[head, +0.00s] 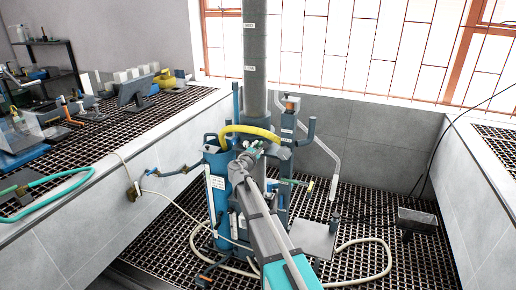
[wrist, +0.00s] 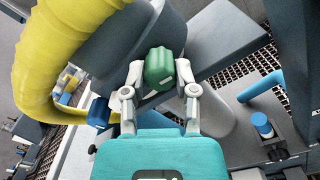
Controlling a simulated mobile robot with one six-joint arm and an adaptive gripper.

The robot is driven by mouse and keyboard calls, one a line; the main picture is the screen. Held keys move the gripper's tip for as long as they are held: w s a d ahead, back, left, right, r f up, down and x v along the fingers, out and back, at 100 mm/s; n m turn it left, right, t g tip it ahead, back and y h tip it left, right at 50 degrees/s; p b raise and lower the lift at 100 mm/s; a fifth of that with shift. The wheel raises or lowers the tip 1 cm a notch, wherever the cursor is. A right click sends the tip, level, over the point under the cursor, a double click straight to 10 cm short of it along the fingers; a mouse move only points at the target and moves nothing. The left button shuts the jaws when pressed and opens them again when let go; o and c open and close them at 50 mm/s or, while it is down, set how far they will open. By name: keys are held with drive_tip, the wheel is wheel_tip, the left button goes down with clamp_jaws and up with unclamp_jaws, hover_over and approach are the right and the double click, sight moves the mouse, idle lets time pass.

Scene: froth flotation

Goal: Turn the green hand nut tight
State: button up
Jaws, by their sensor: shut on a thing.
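The green hand nut (wrist: 160,68) sits in the middle of the wrist view, against a dark grey rounded body (wrist: 112,48). My gripper (wrist: 160,80) has one finger on each side of the nut and is shut on it. In the head view my gripper (head: 250,152) reaches the upper part of the blue flotation machine (head: 217,190). The nut is too small to make out clearly there. The fingertips partly cover the nut's sides.
A thick yellow hose (wrist: 45,55) curves close on the left of my gripper; it also shows in the head view (head: 250,130). A grey column (head: 255,70) rises behind. A pale hose (head: 375,245) lies on the grating. A long bench (head: 150,125) stands at left.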

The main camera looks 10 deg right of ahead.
drive_tip(key=shift+w+a, duration=0.1)
clamp_jaws()
drive_tip(key=shift+r+m, duration=0.1)
drive_tip(key=shift+m, duration=0.4)
drive_tip(key=shift+w+m, duration=0.1)
drive_tip(key=shift+m, duration=0.8)
drive_tip(key=m, duration=0.5)
drive_tip(key=shift+w+a, duration=0.1)
drive_tip(key=m, duration=0.4)
drive_tip(key=shift+m, duration=1.7)
